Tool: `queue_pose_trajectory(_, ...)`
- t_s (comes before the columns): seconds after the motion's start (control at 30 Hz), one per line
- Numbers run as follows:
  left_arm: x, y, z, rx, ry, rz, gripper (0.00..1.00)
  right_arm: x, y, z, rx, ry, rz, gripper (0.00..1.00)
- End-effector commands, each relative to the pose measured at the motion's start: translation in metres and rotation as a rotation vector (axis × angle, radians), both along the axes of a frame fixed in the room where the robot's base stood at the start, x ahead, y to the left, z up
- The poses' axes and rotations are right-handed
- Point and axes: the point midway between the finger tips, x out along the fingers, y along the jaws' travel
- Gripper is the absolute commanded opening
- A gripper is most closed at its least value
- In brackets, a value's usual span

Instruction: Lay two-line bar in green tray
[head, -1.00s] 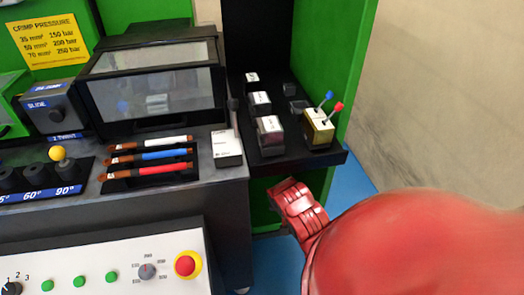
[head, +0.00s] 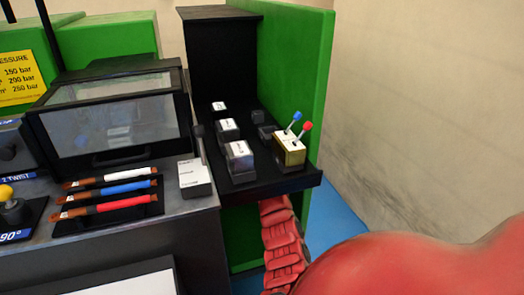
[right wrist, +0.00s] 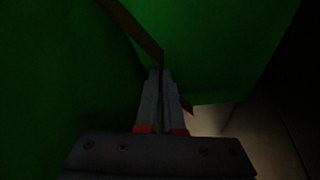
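In the right wrist view, my right gripper (right wrist: 161,78) has its two grey fingers close together on a thin brown bar (right wrist: 135,28). The bar runs from the upper left to the fingers, and a short end shows at their right. No line marks can be made out on it in the dark. Green surfaces fill much of that view; I cannot tell whether any is the green tray. In the head view, my red right arm reaches under the black shelf, and its gripper is hidden. My left gripper is not in view.
The black shelf (head: 275,189) carries several dark blocks and a brass block (head: 289,152) with blue and red levers. A green panel (head: 317,90) stands on its right. White, blue and red sleeved bars (head: 122,187) lie in a rack at left. Blue floor (head: 332,220) shows at right.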

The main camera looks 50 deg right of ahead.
Motion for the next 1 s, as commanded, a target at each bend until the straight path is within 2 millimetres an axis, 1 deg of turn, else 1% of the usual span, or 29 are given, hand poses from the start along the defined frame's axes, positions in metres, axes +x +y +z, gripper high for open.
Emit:
queue_pose_trajectory(0.03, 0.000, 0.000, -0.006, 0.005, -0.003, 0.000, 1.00, -0.002, 0.001, -0.014, 0.003, 0.006, 0.000, 0.00)
queue_pose_trajectory(0.23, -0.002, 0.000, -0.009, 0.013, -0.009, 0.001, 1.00, -0.002, 0.001, -0.028, 0.002, 0.005, 0.000, 0.00)
queue_pose_trajectory(0.4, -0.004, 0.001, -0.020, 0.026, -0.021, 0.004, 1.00, -0.002, 0.002, -0.056, 0.002, 0.004, 0.001, 0.00)
queue_pose_trajectory(0.5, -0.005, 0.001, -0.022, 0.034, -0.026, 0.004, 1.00, -0.002, 0.001, -0.067, 0.002, 0.003, 0.000, 0.00)
queue_pose_trajectory(0.83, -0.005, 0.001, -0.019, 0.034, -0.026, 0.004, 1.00, -0.002, 0.001, -0.068, 0.002, 0.003, 0.000, 0.00)
queue_pose_trajectory(0.9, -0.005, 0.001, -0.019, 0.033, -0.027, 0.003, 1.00, -0.002, 0.001, -0.068, 0.002, 0.003, 0.000, 0.15)
queue_pose_trajectory(0.97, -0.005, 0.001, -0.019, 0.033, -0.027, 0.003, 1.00, -0.002, 0.001, -0.068, 0.002, 0.003, 0.000, 0.26)
queue_pose_trajectory(1.0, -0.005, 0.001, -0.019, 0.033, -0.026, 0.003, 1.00, -0.002, 0.001, -0.068, 0.002, 0.003, 0.000, 0.33)
